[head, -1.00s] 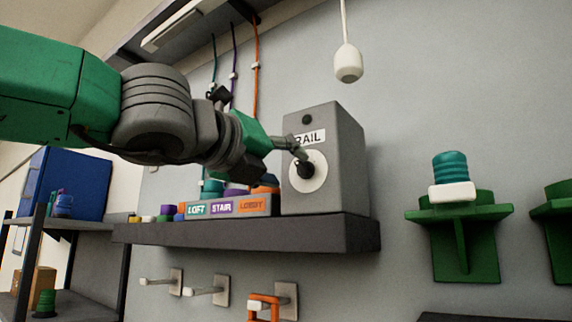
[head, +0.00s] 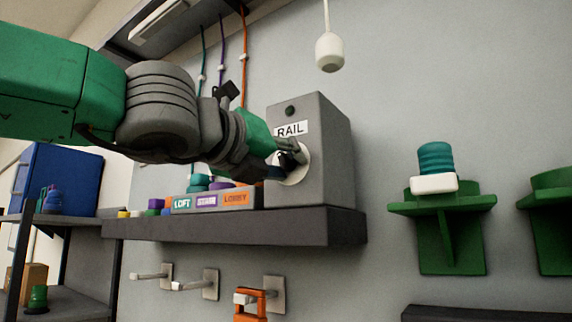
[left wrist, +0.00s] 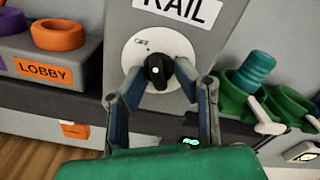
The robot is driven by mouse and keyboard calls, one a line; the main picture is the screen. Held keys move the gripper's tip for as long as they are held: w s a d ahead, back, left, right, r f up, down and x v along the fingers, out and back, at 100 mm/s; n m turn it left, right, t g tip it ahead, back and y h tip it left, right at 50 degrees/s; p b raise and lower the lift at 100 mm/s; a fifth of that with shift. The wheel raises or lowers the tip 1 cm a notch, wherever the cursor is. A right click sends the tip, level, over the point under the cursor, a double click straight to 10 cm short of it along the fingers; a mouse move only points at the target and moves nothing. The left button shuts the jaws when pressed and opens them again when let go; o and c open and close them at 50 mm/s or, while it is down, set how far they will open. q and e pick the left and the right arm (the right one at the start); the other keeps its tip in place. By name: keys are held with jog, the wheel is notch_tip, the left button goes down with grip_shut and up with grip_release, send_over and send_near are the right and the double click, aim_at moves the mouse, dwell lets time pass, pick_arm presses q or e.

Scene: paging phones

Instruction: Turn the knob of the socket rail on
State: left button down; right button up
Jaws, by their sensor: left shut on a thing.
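The socket rail is a grey box (head: 325,150) labelled RAIL on a dark wall shelf. A dark, unlit round spot (head: 290,111) sits above the label. Its black knob (left wrist: 158,72) sits in the middle of a white dial (left wrist: 133,52) marked OFF at the upper left. In the head view my left gripper (head: 296,158) is at the dial and hides the knob. In the left wrist view its two fingers (left wrist: 159,80) are shut on the knob, one on each side. My right gripper is in neither view.
Left of the box, a grey block (head: 215,202) labelled LOFT, STAIR and LOBBY carries coloured rings. Hooks (head: 210,284) stick out below the shelf (head: 240,228), one with an orange piece (head: 252,304). A white pendant (head: 329,52) hangs above. Green brackets (head: 452,245) stand at right.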

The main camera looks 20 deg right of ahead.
pick_arm(q)
jog(key=m, duration=0.2)
jog(key=m+p, duration=0.1)
jog(key=m, duration=0.1)
jog(key=shift+w+a+r, duration=0.1)
jog(key=shift+a+r, duration=0.1)
jog(key=shift+r, duration=0.15)
jog(key=m+p, duration=0.1)
jog(key=m, duration=0.2)
jog(key=shift+m, duration=0.4)
jog(key=m+p, duration=0.1)
jog(key=m, duration=0.3)
jog(key=shift+w+a+r, duration=0.1)
jog(key=shift+m+p, duration=0.4)
jog(key=shift+m, duration=1)
jog(key=c, duration=1.3)
grip_release()
jog(key=shift+s, duration=0.25)
